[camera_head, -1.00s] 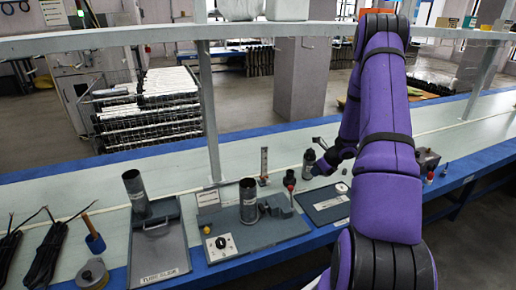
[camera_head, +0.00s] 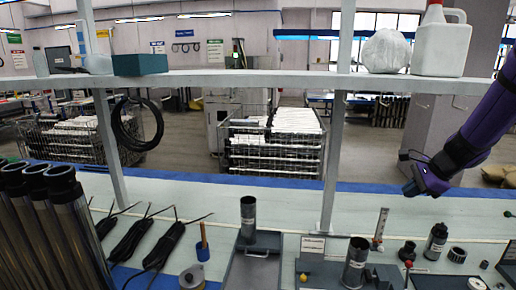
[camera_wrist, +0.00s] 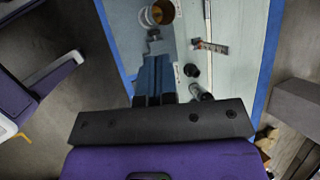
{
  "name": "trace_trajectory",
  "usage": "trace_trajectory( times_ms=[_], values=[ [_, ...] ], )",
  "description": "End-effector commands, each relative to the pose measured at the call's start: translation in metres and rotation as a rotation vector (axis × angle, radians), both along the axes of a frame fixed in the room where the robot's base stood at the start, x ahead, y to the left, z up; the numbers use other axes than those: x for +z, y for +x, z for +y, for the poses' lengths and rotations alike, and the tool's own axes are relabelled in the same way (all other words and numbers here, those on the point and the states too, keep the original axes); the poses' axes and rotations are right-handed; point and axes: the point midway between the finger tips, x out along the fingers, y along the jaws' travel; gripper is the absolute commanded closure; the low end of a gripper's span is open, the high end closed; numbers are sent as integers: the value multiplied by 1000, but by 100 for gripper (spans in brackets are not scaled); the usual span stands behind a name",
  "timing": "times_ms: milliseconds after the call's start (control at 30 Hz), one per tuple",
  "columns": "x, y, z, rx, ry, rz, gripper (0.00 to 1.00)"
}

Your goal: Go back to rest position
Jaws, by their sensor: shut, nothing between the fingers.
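My gripper (camera_head: 410,190) hangs at the right of the head view, above the bench and behind the tools, at the end of my purple arm. In the wrist view my gripper (camera_wrist: 154,65) is shut, with nothing seen between its fingers. A grey pump tube (camera_head: 356,262) stands upright on the middle station, and its open top also shows in the wrist view (camera_wrist: 157,14). Another tube (camera_head: 248,217) stands upright on a tray to its left. Several dark tubes (camera_head: 40,172) stand together at the far left. My gripper is apart from all of these.
A shelf (camera_head: 270,74) on posts runs across the bench, carrying a white jug (camera_head: 441,42), a white bag (camera_head: 386,51) and a teal box (camera_head: 140,64). A small dark bottle (camera_head: 435,241) and a ruler stand (camera_head: 380,228) stand below my gripper. Black cables (camera_head: 165,243) lie at left.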

Motion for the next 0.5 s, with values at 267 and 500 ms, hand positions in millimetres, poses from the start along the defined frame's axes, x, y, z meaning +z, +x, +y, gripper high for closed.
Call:
trace_trajectory(
  times_ms=[267,500],
  values=[
    [73,-47,81,414,-217,-89,100],
    [116,-103,133,746,-414,-157,100]
  ],
)
